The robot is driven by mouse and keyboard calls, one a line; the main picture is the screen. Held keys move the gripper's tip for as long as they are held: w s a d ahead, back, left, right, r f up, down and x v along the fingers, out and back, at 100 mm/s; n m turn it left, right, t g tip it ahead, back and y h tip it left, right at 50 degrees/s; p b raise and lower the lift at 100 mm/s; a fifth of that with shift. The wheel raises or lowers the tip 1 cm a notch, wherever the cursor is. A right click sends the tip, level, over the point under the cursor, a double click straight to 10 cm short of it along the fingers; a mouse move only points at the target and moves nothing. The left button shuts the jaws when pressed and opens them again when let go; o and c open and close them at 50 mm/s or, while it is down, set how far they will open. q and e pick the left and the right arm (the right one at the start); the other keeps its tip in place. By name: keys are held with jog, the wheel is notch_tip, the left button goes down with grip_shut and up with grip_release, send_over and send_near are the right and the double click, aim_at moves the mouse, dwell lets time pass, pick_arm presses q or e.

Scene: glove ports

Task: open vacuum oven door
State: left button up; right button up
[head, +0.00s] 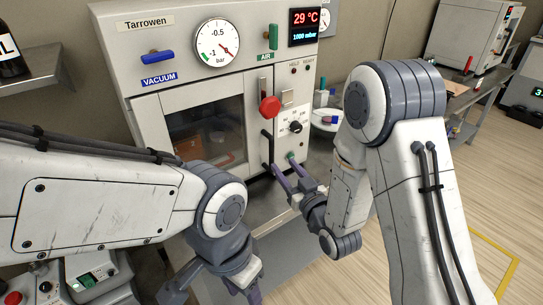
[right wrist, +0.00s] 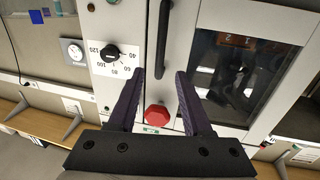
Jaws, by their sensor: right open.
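The vacuum oven (head: 180,82) is a pale grey cabinet. Its windowed door (head: 158,133) looks shut. A black vertical bar handle (head: 266,148) is at the door's right edge, below a red knob (head: 270,107). My right gripper (head: 283,163) is open and empty at the handle's lower end. In the right wrist view, which is upside down, the handle (right wrist: 163,40) lines up with the gap between the fingers (right wrist: 160,72); I cannot tell whether they touch. The red knob (right wrist: 157,116) shows between the fingers. My left gripper (head: 215,285) is low in front, its fingertips cut off.
A pressure gauge (head: 218,46), a blue vacuum lever (head: 157,57) and a green air valve (head: 273,38) are on the oven's front. A black dial (head: 295,127) is right of the handle. Open floor (head: 500,190) lies to the right.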

aim_at(273, 151)
jog(key=b+x, duration=0.2)
jog(key=x, duration=0.6)
jog(key=shift+w+a+b, duration=0.1)
jog(key=shift+w+b, duration=0.1)
jog(key=shift+b, duration=0.2)
jog(key=shift+w+a, duration=0.15)
jog(key=shift+w, duration=0.25)
grip_shut()
dwell(0.8)
